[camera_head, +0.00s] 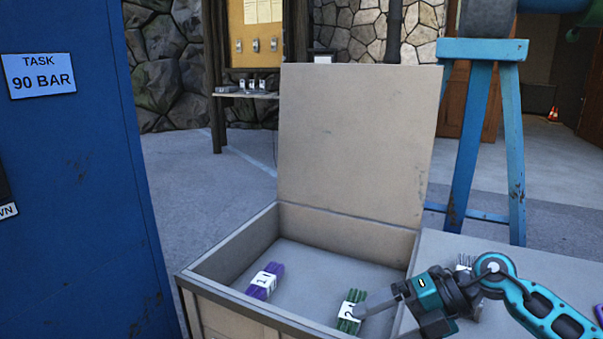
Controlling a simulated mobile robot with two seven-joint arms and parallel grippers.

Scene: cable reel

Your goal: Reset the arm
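My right gripper (384,324) comes in from the right, over the front right part of an open box (232,246). Its two fingers look spread apart, with nothing seen between them. One fingertip is close to a green bundle with a white label "2" (351,311) in the box; I cannot tell whether it touches. A purple bundle with a white label "1" (264,281) lies in the box further left. The box lid (358,140) stands upright at the back. My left gripper is not in view.
A blue panel with a "TASK 90 BAR" sign (42,74) stands close on the left. A pale surface (450,245) lies right of the box, with a blue trestle (483,140) behind it. A board with a shelf (247,95) stands at the back.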

